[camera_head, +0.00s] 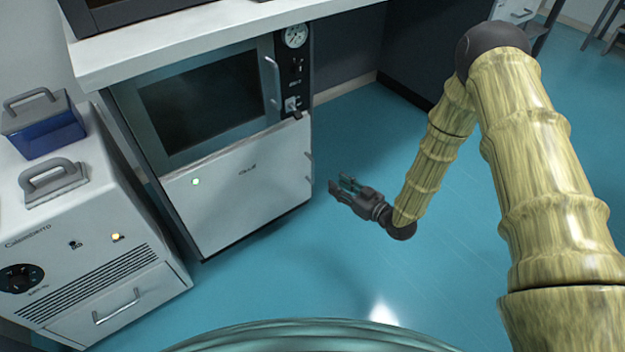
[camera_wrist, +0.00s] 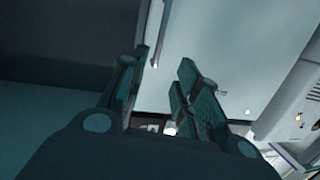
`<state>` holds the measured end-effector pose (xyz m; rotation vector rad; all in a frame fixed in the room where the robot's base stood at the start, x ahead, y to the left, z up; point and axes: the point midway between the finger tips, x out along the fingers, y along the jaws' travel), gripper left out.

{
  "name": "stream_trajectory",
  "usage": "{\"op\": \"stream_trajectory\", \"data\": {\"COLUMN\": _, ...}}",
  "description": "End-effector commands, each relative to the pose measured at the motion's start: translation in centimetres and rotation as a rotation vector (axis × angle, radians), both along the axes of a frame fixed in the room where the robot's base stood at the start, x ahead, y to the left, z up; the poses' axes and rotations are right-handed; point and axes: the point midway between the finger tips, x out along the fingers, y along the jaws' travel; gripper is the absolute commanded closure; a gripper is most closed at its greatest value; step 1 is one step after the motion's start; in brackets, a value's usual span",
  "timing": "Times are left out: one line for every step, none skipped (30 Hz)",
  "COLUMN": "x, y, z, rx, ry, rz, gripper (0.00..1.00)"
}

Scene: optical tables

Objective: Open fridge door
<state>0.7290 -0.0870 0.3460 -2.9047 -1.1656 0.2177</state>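The fridge is a low white unit under the counter, with a closed white door (camera_head: 245,195) and a small green light (camera_head: 196,182). Its slim handle (camera_head: 308,168) is at the door's right edge. My gripper (camera_head: 339,184) is open and empty, just right of the door and apart from it, pointing left. In the wrist view the pale door (camera_wrist: 220,45) fills the upper middle. The handle (camera_wrist: 158,38) appears as a thin bar beyond the gap between my open fingers (camera_wrist: 160,82), nearer the left finger, and nothing is gripped.
A dark-windowed oven-like unit (camera_head: 205,103) with its own handle (camera_head: 272,83) and a gauge panel (camera_head: 294,70) sits directly above. A white Calorimetro box (camera_head: 100,235) stands at left, with a blue handled case (camera_head: 45,132) on it. The blue floor (camera_head: 300,260) right and front is clear.

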Motion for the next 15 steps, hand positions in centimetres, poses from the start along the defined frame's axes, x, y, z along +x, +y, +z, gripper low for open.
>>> {"op": "stream_trajectory", "data": {"x": 0.6, "y": 0.1, "z": -1.4, "rx": 0.011, "ry": -0.028, "rz": 0.012, "gripper": 0.68}}
{"op": "stream_trajectory", "data": {"x": 0.8, "y": 0.2, "z": -1.4, "rx": 0.018, "ry": -0.044, "rz": 0.019, "gripper": 0.68}}
{"op": "stream_trajectory", "data": {"x": 1.1, "y": 0.3, "z": -1.5, "rx": 0.025, "ry": -0.061, "rz": 0.028, "gripper": 0.68}}
{"op": "stream_trajectory", "data": {"x": 1.3, "y": 0.4, "z": -1.6, "rx": 0.030, "ry": -0.074, "rz": 0.034, "gripper": 0.68}}
{"op": "stream_trajectory", "data": {"x": 1.5, "y": 0.4, "z": -1.6, "rx": 0.035, "ry": -0.086, "rz": 0.040, "gripper": 0.68}}
{"op": "stream_trajectory", "data": {"x": 1.6, "y": 0.5, "z": -1.6, "rx": 0.040, "ry": -0.098, "rz": 0.045, "gripper": 0.68}}
{"op": "stream_trajectory", "data": {"x": 1.7, "y": 0.5, "z": -1.6, "rx": 0.044, "ry": -0.105, "rz": 0.049, "gripper": 0.68}}
{"op": "stream_trajectory", "data": {"x": 1.8, "y": 0.6, "z": -1.6, "rx": 0.047, "ry": -0.112, "rz": 0.053, "gripper": 0.68}}
{"op": "stream_trajectory", "data": {"x": 1.9, "y": 0.6, "z": -1.6, "rx": 0.049, "ry": -0.118, "rz": 0.057, "gripper": 0.68}}
{"op": "stream_trajectory", "data": {"x": 2.0, "y": 0.7, "z": -1.6, "rx": 0.051, "ry": -0.122, "rz": 0.059, "gripper": 0.68}}
{"op": "stream_trajectory", "data": {"x": 2.1, "y": 0.7, "z": -1.5, "rx": 0.052, "ry": -0.126, "rz": 0.060, "gripper": 0.68}}
{"op": "stream_trajectory", "data": {"x": 2.2, "y": 0.8, "z": -1.5, "rx": 0.053, "ry": -0.128, "rz": 0.062, "gripper": 0.68}}
{"op": "stream_trajectory", "data": {"x": 2.3, "y": 1.0, "z": -1.5, "rx": 0.054, "ry": -0.130, "rz": 0.063, "gripper": 0.68}}
{"op": "stream_trajectory", "data": {"x": 2.4, "y": 1.1, "z": -1.5, "rx": 0.054, "ry": -0.130, "rz": 0.063, "gripper": 0.68}}
{"op": "stream_trajectory", "data": {"x": 2.7, "y": 1.4, "z": -1.5, "rx": 0.054, "ry": -0.130, "rz": 0.064, "gripper": 0.68}}
